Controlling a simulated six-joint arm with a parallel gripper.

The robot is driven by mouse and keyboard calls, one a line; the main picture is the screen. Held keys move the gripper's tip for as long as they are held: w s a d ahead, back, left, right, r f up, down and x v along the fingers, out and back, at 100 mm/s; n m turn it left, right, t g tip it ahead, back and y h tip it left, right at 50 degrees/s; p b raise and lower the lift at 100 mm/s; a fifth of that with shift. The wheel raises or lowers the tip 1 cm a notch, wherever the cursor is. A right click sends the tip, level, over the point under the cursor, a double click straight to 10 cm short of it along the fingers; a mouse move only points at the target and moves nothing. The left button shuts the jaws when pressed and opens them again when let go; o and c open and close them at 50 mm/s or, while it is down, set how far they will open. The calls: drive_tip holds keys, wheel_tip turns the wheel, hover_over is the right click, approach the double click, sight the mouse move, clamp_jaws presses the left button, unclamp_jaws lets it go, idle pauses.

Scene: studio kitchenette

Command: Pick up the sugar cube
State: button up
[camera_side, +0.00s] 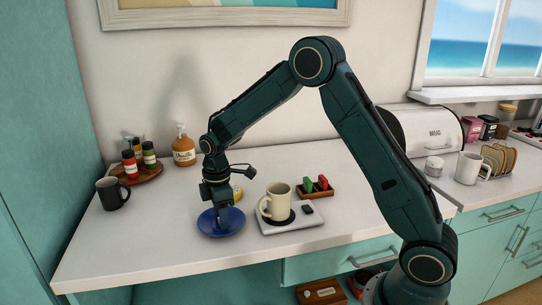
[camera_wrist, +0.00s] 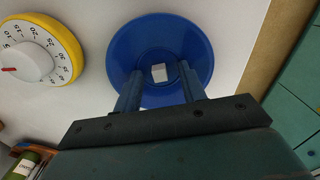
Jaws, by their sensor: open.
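A small white sugar cube (camera_wrist: 159,73) lies in a blue bowl (camera_wrist: 150,30), seen in the wrist view. The bowl also shows in the side view (camera_side: 207,225) on the white counter. My gripper (camera_wrist: 160,82) is open, with one finger on each side of the cube as seen from the wrist. In the side view my gripper (camera_side: 224,226) points down into the bowl. The cube cannot be made out in the side view. I cannot tell whether the fingers touch the bowl.
A yellow-rimmed timer (camera_wrist: 75,40) stands beside the bowl. A cream mug (camera_side: 278,203) on a white scale (camera_side: 293,229) is to the right, with a small wooden tray (camera_side: 318,192) behind. A dark mug (camera_side: 112,194) stands at left. The counter's front edge is close to the bowl.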

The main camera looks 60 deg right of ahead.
idle(0.3)
clamp_jaws()
drive_tip(key=shift+r, duration=0.1)
wheel_tip(320, 180, up, 20)
idle(1.0)
idle(0.4)
